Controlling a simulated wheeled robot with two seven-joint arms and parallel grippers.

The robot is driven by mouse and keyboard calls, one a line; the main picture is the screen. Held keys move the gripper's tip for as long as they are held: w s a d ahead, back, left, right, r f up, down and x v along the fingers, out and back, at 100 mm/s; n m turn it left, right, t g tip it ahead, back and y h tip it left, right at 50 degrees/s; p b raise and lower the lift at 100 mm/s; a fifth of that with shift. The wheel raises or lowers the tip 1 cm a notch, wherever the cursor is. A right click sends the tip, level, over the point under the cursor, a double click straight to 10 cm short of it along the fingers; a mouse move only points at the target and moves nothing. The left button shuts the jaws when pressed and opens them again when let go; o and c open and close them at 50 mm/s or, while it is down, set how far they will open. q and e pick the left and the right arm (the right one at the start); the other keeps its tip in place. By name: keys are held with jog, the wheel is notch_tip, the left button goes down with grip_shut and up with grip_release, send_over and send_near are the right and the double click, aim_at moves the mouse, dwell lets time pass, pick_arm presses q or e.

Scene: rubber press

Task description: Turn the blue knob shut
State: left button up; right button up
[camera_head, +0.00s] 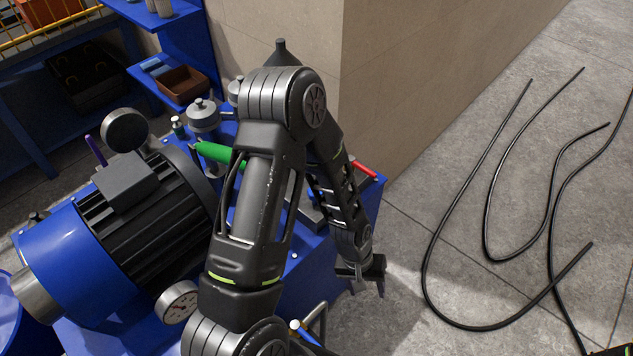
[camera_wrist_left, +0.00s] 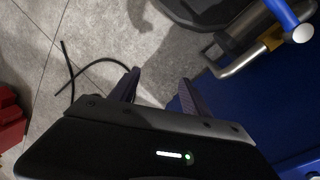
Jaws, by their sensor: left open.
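A blue-handled lever with a pale rounded end (camera_head: 303,331), perhaps the blue knob, sits by a bent metal pipe at the front edge of the blue machine. It also shows at the top right of the left wrist view (camera_wrist_left: 284,14), beside a brass fitting. My left gripper (camera_head: 367,288) hangs past the machine's right edge, above the floor, up and to the right of the lever in the head view. In the wrist view its two fingers (camera_wrist_left: 158,84) are apart with only floor between them. It does not touch the lever. My right gripper does not show.
The blue machine carries a finned motor (camera_head: 150,215), a dial gauge (camera_head: 178,303), a green handle (camera_head: 218,153) and a red handle (camera_head: 363,170). A beige wall block (camera_head: 400,80) stands behind. Black cables (camera_head: 487,190) lie on the open grey floor at right.

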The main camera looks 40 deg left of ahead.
pick_arm(q)
jog(key=w+a+r+n+y+p, duration=0.1)
jog(key=w+a+r+n, duration=0.1)
jog(key=a+r, duration=0.5)
jog(key=w+a+r+n+y+p, duration=0.1)
jog(key=w+a+r+n, duration=0.1)
jog(key=a+r, duration=0.5)
jog(key=w+a+r+n+y+p, duration=0.1)
jog(key=w+a+r+n+p, duration=0.1)
jog(key=a+r, duration=0.5)
jog(key=shift+w+a+r+n+g, duration=0.15)
jog(key=shift+r+n, duration=0.1)
jog(key=shift+r, duration=0.25)
jog(key=shift+w+r+n+g, duration=0.1)
jog(key=shift+w+r+n, duration=0.15)
jog(key=shift+r, duration=0.2)
jog(key=shift+w+a+r+n+g, duration=0.1)
jog(key=shift+r+n, duration=0.2)
jog(key=shift+r, duration=0.2)
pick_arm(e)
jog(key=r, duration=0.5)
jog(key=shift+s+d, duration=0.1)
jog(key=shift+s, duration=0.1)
pick_arm(q)
jog(key=shift+f, duration=0.15)
